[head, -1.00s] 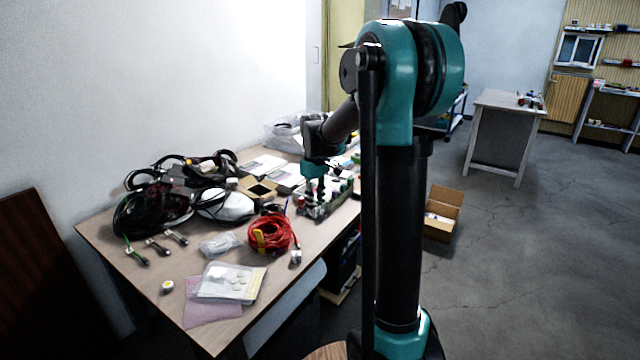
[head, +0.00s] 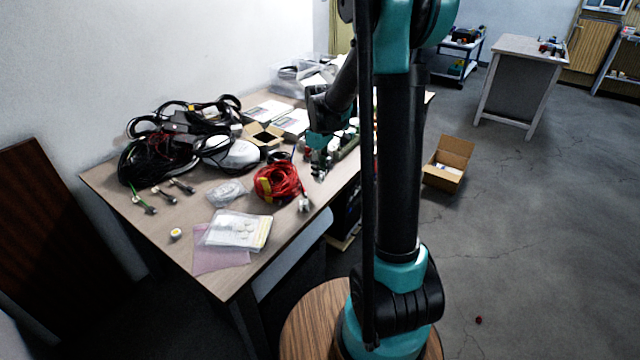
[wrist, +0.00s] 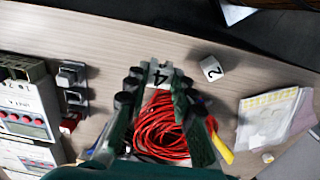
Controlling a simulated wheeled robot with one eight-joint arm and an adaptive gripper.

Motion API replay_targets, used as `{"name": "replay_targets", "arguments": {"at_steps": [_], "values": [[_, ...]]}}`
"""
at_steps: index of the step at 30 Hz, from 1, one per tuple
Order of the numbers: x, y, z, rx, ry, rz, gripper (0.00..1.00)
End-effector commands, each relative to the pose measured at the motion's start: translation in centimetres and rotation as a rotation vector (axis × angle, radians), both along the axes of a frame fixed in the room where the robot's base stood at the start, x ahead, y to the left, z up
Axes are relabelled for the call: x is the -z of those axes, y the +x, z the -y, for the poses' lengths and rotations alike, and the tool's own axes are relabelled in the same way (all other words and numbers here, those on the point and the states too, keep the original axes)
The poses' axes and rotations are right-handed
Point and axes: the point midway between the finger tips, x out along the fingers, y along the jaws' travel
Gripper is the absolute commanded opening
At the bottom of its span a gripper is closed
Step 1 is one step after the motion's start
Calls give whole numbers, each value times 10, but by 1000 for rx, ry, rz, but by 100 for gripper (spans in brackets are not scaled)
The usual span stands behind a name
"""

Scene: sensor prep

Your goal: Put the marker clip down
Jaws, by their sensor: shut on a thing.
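In the wrist view my gripper (wrist: 153,88) is shut on a small pale marker clip (wrist: 160,74) bearing a "4". The clip shows between the fingertips, over the table; I cannot tell whether it touches the top. A second white clip (wrist: 211,68) bearing a "2" lies on the table to its right; in the head view a small white piece near the front edge (head: 304,203) looks like it. In the head view my gripper (head: 319,172) is over the right part of the table (head: 165,218), beside the red cable coil; the held clip is too small to make out there.
The red cable coil (wrist: 165,128) lies under and behind my fingers. Modules with red buttons (wrist: 25,120) stand at the left in the wrist view. A bagged sheet (wrist: 268,118) lies at the right. Bare tabletop lies around the "2" clip. Black cables (head: 150,160) fill the table's left.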

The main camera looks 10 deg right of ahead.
Motion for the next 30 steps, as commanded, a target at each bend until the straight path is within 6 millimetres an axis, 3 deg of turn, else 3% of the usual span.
{"name": "replay_targets", "arguments": {"at_steps": [15, 27, 28, 30], "values": [[55, 0, 0, 0, 0, 0, 0], [60, 0, 0, 1, 0, 0, 0], [59, 0, 0, 1, 0, 0, 27], [59, 0, 0, 0, 0, 0, 36]]}}
